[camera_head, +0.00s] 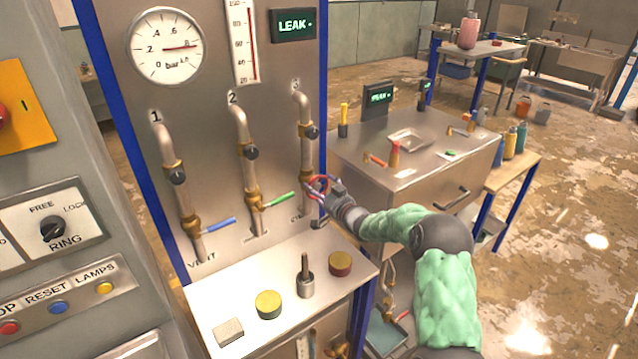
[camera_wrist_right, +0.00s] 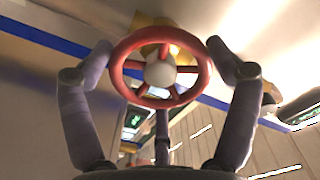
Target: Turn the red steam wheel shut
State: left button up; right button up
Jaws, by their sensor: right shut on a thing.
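The red steam wheel (camera_wrist_right: 118,72) fills the middle of the right wrist view, a spoked ring with a pale round hub. In the head view the red wheel (camera_head: 319,184) shows small on the pipe marked 3, partly hidden by my gripper. My right gripper (camera_head: 326,192) is at the wheel. In the wrist view its fingers (camera_wrist_right: 160,62) stand on both sides of the rim, shut on it. My left gripper is not in view.
The panel carries a pressure gauge (camera_head: 164,46), a LEAK display (camera_head: 294,25), and pipes with a blue lever (camera_head: 221,223) and a green lever (camera_head: 278,199). A steel cabinet (camera_head: 425,170) stands to the right.

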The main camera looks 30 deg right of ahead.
jog(key=m+p, duration=0.3)
jog(key=m, duration=0.3)
jog(key=shift+r, duration=0.15)
jog(key=m+p, duration=0.3)
jog(key=m, duration=0.3)
jog(key=shift+m, duration=0.4)
jog(key=m+p, duration=0.2)
jog(key=m, duration=0.3)
jog(key=shift+m+p, duration=0.6)
jog(key=shift+m, duration=1.5)
jog(key=o, duration=0.9)
jog(key=shift+d+f, duration=0.1)
jog(key=shift+f, duration=0.1)
jog(key=s, duration=1.2)
jog(key=shift+d, duration=0.4)
